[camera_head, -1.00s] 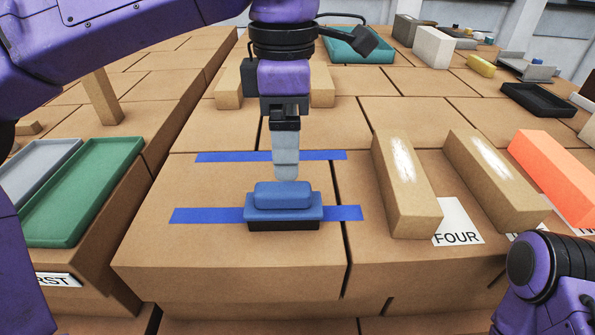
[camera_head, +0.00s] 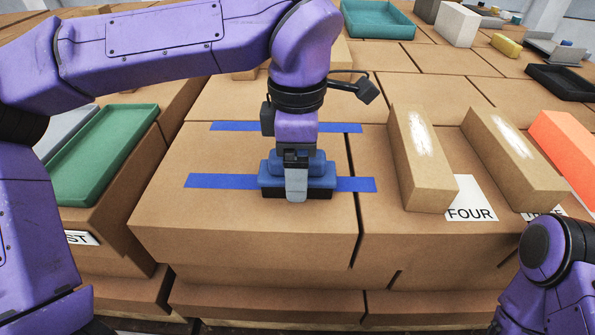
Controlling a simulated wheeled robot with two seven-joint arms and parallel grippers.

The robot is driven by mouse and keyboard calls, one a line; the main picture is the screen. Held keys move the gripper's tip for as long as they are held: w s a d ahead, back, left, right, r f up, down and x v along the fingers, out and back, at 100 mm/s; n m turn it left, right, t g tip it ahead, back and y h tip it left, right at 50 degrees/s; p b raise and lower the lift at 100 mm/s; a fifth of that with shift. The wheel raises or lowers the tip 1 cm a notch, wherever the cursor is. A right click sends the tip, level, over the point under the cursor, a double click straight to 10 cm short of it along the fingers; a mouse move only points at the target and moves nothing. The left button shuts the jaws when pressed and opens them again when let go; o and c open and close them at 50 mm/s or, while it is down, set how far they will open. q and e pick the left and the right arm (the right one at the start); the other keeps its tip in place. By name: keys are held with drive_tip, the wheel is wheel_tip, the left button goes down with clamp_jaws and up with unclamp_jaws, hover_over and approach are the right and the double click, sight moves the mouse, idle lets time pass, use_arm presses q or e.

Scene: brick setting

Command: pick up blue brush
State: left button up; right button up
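The blue brush (camera_head: 321,182) lies on a cardboard box top, across a strip of blue tape, with its dark bristles down. My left gripper (camera_head: 297,190) points down over the middle of the brush. One grey finger shows in front of the brush's near side; the other finger is hidden behind it. I cannot tell whether the fingers press on the brush. My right arm (camera_head: 548,265) shows at the lower right edge, and its gripper is out of the frame.
Two brown brick-like blocks (camera_head: 422,160) (camera_head: 515,160) stand to the right by a "FOUR" label (camera_head: 470,212). An orange block (camera_head: 570,155) is further right. A green tray (camera_head: 105,155) is at left. A teal tray (camera_head: 378,20) and a black tray (camera_head: 566,82) are farther back.

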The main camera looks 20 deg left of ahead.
sight(318, 182)
use_arm(q)
drive_tip(key=shift+w, duration=0.1)
drive_tip(key=c, duration=1)
drive_tip(key=shift+r, duration=0.45)
drive_tip(key=d+r, duration=0.1)
drive_tip(key=r, duration=0.1)
drive_tip(key=s+d+r, duration=0.1)
drive_tip(key=r, duration=0.1)
drive_tip(key=d+r, duration=0.1)
drive_tip(key=r, duration=0.2)
drive_tip(key=shift+s+d, duration=0.25)
drive_tip(key=shift+d, duration=0.05)
drive_tip(key=s+d+r, duration=0.1)
drive_tip(key=d, duration=0.2)
drive_tip(key=s+d+r, duration=0.1)
drive_tip(key=d+r, duration=0.1)
drive_tip(key=d, duration=0.1)
drive_tip(key=s+d+r, duration=0.2)
drive_tip(key=d, duration=0.1)
drive_tip(key=shift+d, duration=0.25)
drive_tip(key=shift+w, duration=0.1)
